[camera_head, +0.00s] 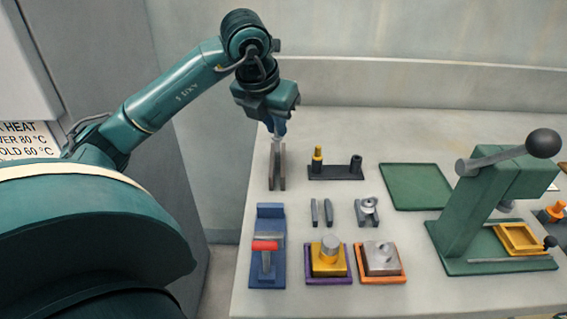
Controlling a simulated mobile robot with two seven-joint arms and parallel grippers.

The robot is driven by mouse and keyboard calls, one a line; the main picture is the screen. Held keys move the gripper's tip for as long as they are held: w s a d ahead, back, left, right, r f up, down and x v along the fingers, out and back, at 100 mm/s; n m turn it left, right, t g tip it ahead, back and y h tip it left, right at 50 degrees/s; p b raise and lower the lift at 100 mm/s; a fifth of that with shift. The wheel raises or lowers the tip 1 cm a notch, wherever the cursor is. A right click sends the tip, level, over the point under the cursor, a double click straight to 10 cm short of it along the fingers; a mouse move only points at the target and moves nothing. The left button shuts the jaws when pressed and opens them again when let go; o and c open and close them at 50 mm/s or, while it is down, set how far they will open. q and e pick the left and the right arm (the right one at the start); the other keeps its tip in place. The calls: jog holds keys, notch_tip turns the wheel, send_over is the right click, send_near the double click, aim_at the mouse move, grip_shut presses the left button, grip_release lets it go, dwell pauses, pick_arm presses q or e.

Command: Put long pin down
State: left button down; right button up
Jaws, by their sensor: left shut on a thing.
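My left gripper (278,131) points down near the table's far left edge and is shut on a slim thing that is mostly hidden by the fingers. I take it for the long pin, but its shape is too small to make out. Just below the gripper in the picture is a pair of upright dark bars (277,170). I cannot tell whether the held thing touches them. My right gripper is not in view.
A dark holder (337,172) carries a yellow-topped peg and a black peg. Nearby are a green mat (416,187), a blue fixture (268,276) with a red part, purple (328,281) and orange (383,279) trays, and a large green lever press (470,205).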

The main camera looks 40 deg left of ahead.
aim_at(274, 138)
pick_arm(q)
notch_tip(274, 138, down, 3)
jog(key=shift+s, duration=0.15)
jog(key=shift+f+b, duration=0.3)
jog(key=shift+f, duration=2)
jog(key=shift+f, duration=0.15)
jog(key=c, duration=1.3)
grip_release()
jog(key=p+v, duration=0.1)
jog(key=v, duration=1.1)
